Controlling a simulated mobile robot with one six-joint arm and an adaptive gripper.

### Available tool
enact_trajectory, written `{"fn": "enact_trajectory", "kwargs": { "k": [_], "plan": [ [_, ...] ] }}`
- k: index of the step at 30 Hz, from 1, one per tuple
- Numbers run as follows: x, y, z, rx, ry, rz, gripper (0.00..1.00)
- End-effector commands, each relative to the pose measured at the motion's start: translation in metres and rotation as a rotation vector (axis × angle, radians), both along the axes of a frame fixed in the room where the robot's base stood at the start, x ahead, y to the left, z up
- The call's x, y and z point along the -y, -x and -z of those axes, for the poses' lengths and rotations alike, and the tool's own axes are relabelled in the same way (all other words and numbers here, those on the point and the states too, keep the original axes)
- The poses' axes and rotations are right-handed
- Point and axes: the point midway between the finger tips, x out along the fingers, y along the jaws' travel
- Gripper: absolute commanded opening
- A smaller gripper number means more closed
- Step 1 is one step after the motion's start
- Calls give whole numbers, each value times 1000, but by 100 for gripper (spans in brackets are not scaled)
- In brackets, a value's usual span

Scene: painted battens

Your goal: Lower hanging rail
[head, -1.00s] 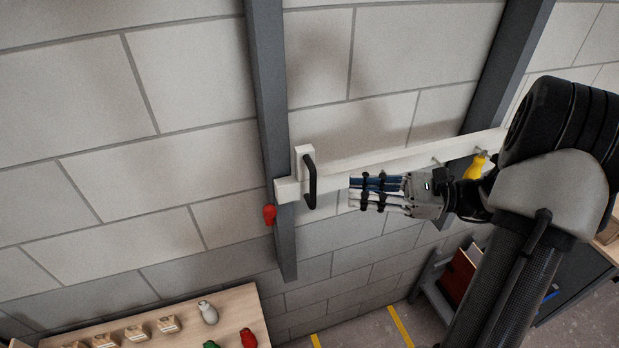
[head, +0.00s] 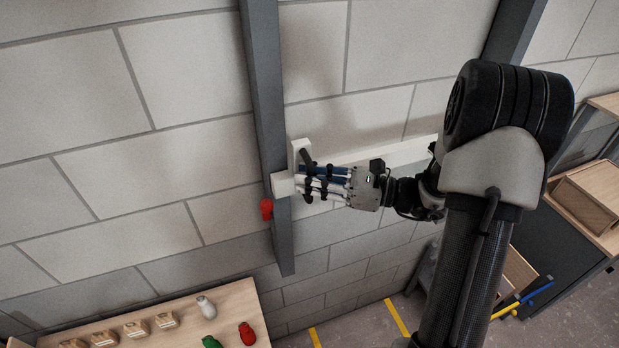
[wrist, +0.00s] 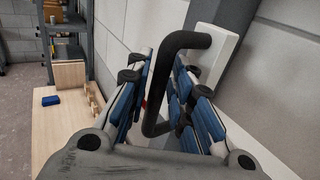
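The white rail (head: 405,153) runs across the grey posts on the block wall, sloping a little up to the right. A white plate (head: 296,150) at its left end bears a black bar handle (head: 307,157); the handle is large in the wrist view (wrist: 158,80). My gripper (head: 308,183) is at the handle and hides most of it in the head view. In the wrist view its blue-padded fingers (wrist: 160,98) stand on either side of the handle, with gaps visible. It is open around the handle. My arm hides the rail's right part.
A red knob (head: 266,209) sits at the left post (head: 264,100), below the rail's end. A wooden table (head: 230,300) with blocks and coloured items stands below left. Shelving and a cabinet (head: 548,262) stand at right.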

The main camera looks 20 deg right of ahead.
Motion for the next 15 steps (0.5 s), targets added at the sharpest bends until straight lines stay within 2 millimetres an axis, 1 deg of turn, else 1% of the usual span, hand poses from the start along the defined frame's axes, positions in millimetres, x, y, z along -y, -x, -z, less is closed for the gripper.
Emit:
{"fn": "enact_trajectory", "kwargs": {
  "k": [9, 15],
  "plan": [
    [-2, -1, 0, 1, 1, 0, 20],
    [-2, -1, 0, 1, 1, 0, 7]
  ]
}}
